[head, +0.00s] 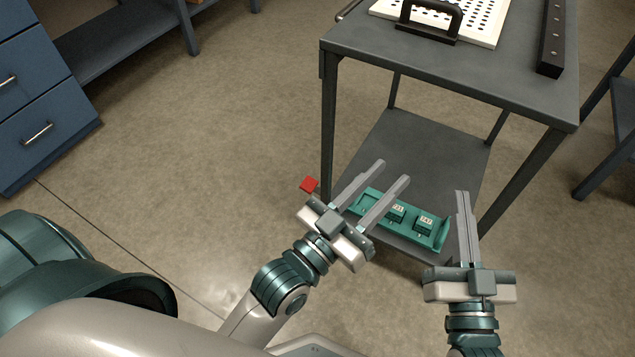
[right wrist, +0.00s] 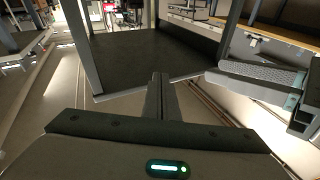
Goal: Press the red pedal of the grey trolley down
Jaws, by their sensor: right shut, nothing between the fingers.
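The grey trolley (head: 445,72) stands at the right of the head view, with a lower shelf (head: 440,150). The pedal cannot be made out in the right wrist view.
A green tray (head: 440,238) with small numbered blocks (head: 424,222) lies at the lower shelf's front edge. A white perforated plate with a black handle (head: 430,20) and a dark bar (head: 552,40) lie on top. Blue drawers (head: 35,100) stand left. Floor left of the trolley is clear.

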